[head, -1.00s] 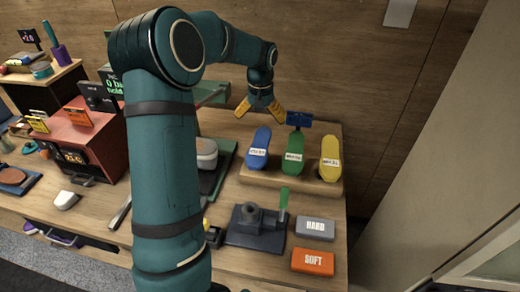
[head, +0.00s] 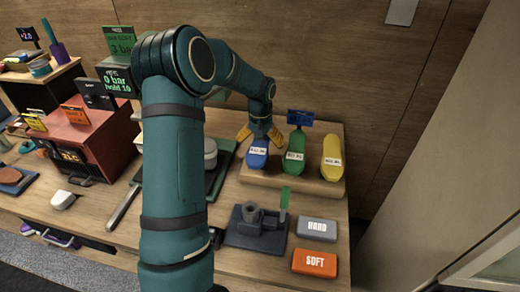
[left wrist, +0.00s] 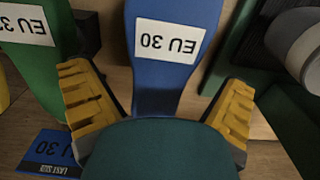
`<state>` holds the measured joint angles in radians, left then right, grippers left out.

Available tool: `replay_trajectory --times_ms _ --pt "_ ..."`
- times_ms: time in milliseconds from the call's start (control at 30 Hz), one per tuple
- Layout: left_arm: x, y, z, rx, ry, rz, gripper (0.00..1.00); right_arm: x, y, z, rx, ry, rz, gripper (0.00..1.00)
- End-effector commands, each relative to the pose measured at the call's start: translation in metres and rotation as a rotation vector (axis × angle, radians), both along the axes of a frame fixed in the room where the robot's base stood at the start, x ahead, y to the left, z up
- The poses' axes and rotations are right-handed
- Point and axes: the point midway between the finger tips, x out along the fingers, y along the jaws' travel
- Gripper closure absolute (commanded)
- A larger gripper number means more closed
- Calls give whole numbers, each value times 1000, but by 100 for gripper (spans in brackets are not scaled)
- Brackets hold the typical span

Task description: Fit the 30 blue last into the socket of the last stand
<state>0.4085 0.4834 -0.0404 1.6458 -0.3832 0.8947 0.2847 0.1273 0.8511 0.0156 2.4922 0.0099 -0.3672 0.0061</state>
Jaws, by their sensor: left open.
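The blue last (head: 257,158) stands in the wooden rack, at the left of three lasts. In the left wrist view the blue last (left wrist: 168,60) bears a white label reading EU 30. My left gripper (head: 259,132) is open at the top of the blue last. Its yellow fingers (left wrist: 160,109) lie on either side of the last, with gaps visible. The dark last stand (head: 256,240) sits on the table in front of the rack. Its round socket post (head: 251,209) is empty, and a green lever (head: 284,200) rises at its right. My right gripper is not in view.
A green last (head: 294,155) and a yellow last (head: 331,158) stand in the rack (head: 295,185). Grey HARD (head: 318,229) and orange SOFT (head: 314,262) blocks lie right of the stand. A blue size sign (head: 300,118) is behind the rack.

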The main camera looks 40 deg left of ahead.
Motion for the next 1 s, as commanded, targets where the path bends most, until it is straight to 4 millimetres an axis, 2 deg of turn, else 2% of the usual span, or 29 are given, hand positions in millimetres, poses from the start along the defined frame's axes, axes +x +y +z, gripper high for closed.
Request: replay_trajectory --times_ms 100,267,800,833,1000 --pt "-1 1 -21 -2 4 1 0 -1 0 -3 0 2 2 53" --pt "-1 1 -37 0 2 0 0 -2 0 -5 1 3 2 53" --pt "0 1 -40 0 0 -1 0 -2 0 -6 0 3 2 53" --pt "0 1 -40 0 0 -1 4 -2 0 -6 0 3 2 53" --pt "0 1 -40 0 0 0 62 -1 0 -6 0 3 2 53"
